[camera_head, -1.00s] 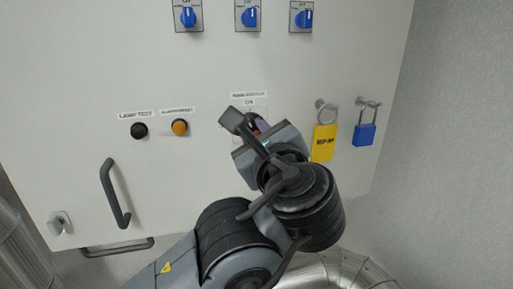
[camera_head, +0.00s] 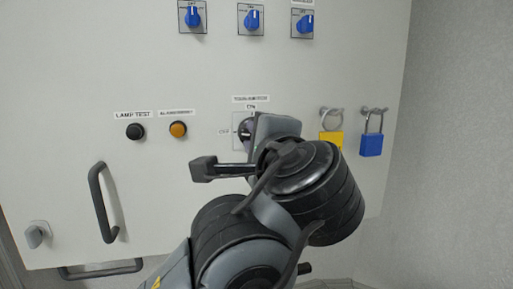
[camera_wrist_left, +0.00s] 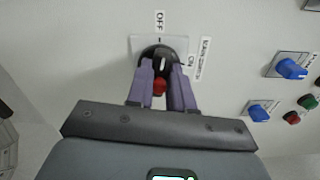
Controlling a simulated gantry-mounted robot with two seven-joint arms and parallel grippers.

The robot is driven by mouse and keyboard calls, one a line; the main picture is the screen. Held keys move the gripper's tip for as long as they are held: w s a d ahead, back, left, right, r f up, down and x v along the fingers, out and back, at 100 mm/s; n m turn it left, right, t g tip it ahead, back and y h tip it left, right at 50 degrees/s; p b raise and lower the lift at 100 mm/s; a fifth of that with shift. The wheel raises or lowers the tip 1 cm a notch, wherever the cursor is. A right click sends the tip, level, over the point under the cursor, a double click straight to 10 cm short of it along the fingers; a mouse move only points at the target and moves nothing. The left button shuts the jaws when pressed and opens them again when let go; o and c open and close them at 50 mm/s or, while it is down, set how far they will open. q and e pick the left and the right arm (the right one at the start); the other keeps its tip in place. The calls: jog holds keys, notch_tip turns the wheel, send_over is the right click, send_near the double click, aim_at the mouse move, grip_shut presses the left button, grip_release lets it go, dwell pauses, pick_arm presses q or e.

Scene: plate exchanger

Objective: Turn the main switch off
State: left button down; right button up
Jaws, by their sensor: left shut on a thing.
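The main switch is a rotary knob on a pale plate (camera_head: 239,131) in the middle of the cabinet front, with ON marked above it and OFF to its left. In the left wrist view the black knob (camera_wrist_left: 161,52) has a white mark and a red part (camera_wrist_left: 159,87); its grip lines up roughly with the OFF label (camera_wrist_left: 159,20). My left gripper (camera_wrist_left: 162,72) is shut on the knob, one purple finger on each side. In the head view the left gripper (camera_head: 249,131) and wrist hide much of the switch. My right gripper is not in view.
Three blue selector switches (camera_head: 250,19) are above. A black button (camera_head: 135,131) and an orange button (camera_head: 178,129) are left of the main switch. A door handle (camera_head: 101,203) stands out lower left.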

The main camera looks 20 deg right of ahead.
pick_arm(q)
jog(key=shift+n+b, duration=0.45)
jog(key=shift+n, duration=0.45)
jog(key=shift+a, duration=0.1)
jog(key=c, duration=1)
grip_release()
jog(key=shift+s, duration=0.1)
jog(key=s+a+b, duration=0.1)
jog(key=s, duration=0.9)
jog(key=shift+s, duration=0.25)
jog(key=shift+a+f, duration=0.1)
